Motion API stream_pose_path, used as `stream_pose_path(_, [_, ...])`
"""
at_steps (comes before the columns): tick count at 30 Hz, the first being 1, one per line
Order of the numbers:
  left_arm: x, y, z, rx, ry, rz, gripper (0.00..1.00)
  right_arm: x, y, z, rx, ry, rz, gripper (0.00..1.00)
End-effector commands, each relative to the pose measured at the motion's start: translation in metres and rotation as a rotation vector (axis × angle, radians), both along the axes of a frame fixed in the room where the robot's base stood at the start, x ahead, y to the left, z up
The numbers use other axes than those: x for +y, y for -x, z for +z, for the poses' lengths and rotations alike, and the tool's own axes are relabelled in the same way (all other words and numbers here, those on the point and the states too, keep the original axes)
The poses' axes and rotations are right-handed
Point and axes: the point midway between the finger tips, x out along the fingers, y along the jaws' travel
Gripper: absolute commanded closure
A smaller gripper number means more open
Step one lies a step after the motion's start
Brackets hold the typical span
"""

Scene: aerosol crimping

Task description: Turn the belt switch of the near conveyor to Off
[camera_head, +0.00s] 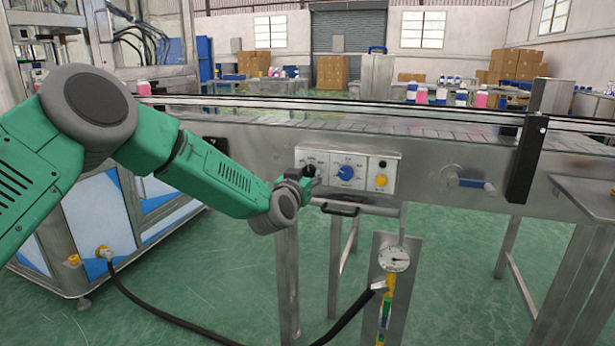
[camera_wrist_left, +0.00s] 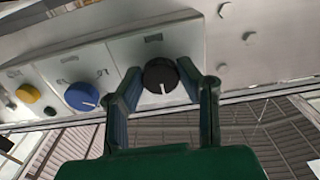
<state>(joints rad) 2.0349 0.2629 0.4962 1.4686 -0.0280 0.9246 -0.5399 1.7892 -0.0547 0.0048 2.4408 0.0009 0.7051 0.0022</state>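The near conveyor (camera_head: 245,140) carries a control panel on its side with a black knob, a blue knob (camera_head: 346,172) and a yellow button (camera_head: 381,180). My left gripper (camera_head: 309,173) is at the black knob at the panel's left end and partly hides it. In the left wrist view, the fingers of the left gripper (camera_wrist_left: 160,78) lie close on both sides of the black knob (camera_wrist_left: 160,75), seemingly touching it. Its white mark points down in that view. The blue knob (camera_wrist_left: 81,96) and the yellow button (camera_wrist_left: 28,93) show to its left. My right gripper is not in view.
A dark handle (camera_head: 340,209) sits just below the panel. A pressure gauge (camera_head: 394,259) stands on a post below it, with a black hose (camera_head: 180,319) across the floor.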

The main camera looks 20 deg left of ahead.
Motion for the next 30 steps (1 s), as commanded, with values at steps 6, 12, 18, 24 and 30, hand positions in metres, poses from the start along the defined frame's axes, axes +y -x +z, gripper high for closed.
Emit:
stream_pose_path(6, [0.0004, 0.0001, 0.0002, -0.001, 0.002, -0.001, 0.98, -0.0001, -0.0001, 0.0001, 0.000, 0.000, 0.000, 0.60])
stream_pose_path(12, [0.0003, 0.0001, 0.0005, 0.000, 0.040, -0.001, 0.98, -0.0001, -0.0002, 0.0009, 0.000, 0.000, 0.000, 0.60])
stream_pose_path(18, [0.0009, 0.0001, 0.0008, 0.004, 0.149, 0.000, 0.98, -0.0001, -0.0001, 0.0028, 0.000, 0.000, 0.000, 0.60])
stream_pose_path(24, [0.0017, -0.0002, 0.0009, 0.009, 0.320, 0.002, 0.98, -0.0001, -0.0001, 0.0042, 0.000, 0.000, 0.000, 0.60])
stream_pose_path(30, [0.0018, -0.0002, 0.0001, 0.015, 0.503, 0.003, 0.98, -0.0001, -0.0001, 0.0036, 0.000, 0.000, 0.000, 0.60])
